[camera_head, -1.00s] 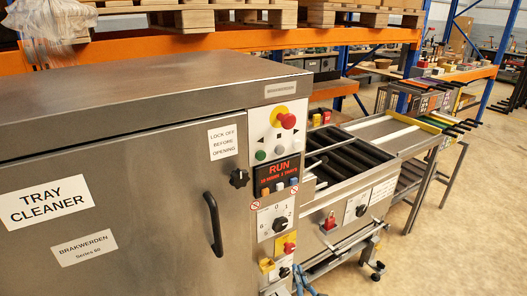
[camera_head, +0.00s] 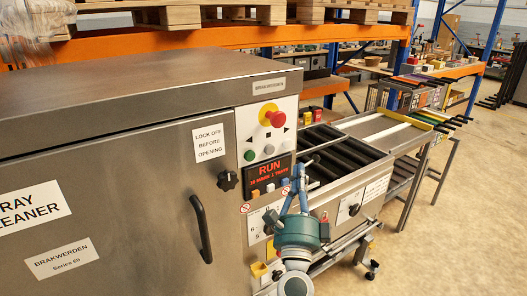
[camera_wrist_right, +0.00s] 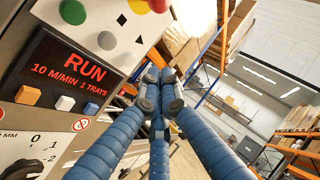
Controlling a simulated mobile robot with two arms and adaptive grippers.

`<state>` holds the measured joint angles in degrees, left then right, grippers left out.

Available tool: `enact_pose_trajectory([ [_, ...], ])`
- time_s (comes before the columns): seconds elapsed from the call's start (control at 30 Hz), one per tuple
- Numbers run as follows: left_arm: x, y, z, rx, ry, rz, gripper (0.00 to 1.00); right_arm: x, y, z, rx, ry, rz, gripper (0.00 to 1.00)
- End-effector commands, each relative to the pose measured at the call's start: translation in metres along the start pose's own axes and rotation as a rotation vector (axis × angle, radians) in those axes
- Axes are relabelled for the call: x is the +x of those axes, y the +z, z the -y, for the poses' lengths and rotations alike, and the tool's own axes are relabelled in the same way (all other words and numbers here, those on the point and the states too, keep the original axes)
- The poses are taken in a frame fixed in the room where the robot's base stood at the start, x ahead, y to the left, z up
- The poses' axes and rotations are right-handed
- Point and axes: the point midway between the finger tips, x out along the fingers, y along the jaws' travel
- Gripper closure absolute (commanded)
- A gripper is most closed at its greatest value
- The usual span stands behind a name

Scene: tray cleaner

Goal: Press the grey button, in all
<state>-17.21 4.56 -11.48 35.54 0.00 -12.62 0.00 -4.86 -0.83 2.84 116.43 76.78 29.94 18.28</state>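The grey button (camera_head: 269,150) is on the tray cleaner's control panel, right of a green button (camera_head: 249,155) and above the lit RUN display (camera_head: 268,176). In the right wrist view the grey button (camera_wrist_right: 106,40) shows at upper left, with nothing touching it. My right gripper (camera_head: 301,172) is in front of the panel's right edge, below and right of the grey button. In the wrist view its blue fingers (camera_wrist_right: 157,90) meet at their tips, shut and empty, right of the display and apart from the button. My left gripper is not in view.
A red emergency stop (camera_head: 277,119) is just above the grey button. A black door handle (camera_head: 202,228) sticks out at left. A roller conveyor (camera_head: 345,150) extends right.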

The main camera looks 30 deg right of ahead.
Motion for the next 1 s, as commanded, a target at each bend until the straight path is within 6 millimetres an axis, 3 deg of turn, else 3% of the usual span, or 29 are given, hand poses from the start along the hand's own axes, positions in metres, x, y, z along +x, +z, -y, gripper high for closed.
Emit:
enact_pose_trajectory([
  [0.37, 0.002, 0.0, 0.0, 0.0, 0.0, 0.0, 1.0, 0.005, 0.004, -0.005, -0.003, 0.001, 0.002, 1.0],
  [1.0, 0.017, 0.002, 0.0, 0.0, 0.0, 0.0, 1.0, 0.057, 0.042, -0.044, -0.004, 0.001, 0.002, 1.0],
])
